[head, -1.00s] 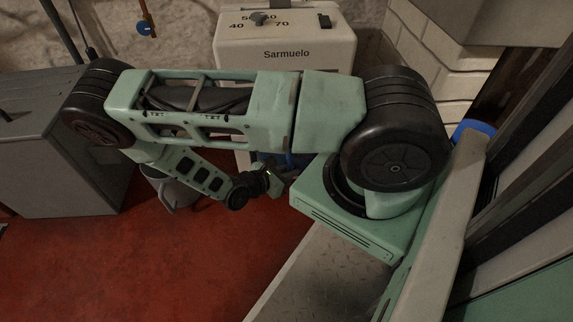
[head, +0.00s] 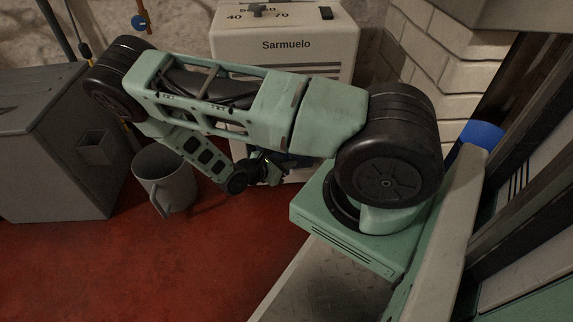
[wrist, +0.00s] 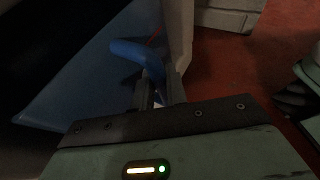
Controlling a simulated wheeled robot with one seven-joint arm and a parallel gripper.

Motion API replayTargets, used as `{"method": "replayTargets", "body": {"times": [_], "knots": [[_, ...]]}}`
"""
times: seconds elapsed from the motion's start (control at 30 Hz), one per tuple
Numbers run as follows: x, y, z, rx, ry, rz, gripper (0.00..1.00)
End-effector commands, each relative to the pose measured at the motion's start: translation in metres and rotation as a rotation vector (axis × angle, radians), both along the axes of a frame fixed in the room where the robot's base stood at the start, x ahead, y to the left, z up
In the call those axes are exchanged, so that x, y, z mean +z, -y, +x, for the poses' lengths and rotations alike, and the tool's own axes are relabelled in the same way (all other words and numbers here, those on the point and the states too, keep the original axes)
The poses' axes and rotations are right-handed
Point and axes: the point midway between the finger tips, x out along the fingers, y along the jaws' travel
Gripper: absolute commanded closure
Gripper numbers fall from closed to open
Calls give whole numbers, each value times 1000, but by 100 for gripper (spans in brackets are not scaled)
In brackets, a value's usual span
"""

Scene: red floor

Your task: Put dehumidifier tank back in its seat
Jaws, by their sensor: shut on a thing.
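The beige dehumidifier (head: 284,60), marked Sarmuelo, stands against the back wall, its lower part largely hidden by my arm. The blue tank (wrist: 75,75) fills the left of the wrist view, with a raised blue handle (wrist: 135,54). A small patch of the blue tank (head: 301,159) shows under my arm at the dehumidifier's lower front. My gripper (wrist: 160,90) is shut on the tank at its handle; the grip itself is dark. In the head view, my gripper (head: 268,171) is low in front of the dehumidifier. How deep the tank sits in its seat is hidden.
A grey bucket (head: 166,178) stands on the red floor (head: 170,265) left of my gripper. A grey cabinet (head: 55,150) stands at the far left. A pale brick wall (head: 435,75) rises right of the dehumidifier. The floor in front is clear.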

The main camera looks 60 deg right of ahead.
Motion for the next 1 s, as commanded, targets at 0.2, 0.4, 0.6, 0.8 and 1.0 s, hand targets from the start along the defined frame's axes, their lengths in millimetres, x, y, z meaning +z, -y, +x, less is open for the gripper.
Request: {"method": "replayTargets", "body": {"times": [0.2,0.4,0.6,0.8,1.0], "knots": [[-2,0,0,0,0,-2,100],[-2,0,0,0,0,0,64],[0,0,0,0,1,0,64],[14,-21,5,3,2,2,64],[32,-60,15,3,2,2,64]]}}
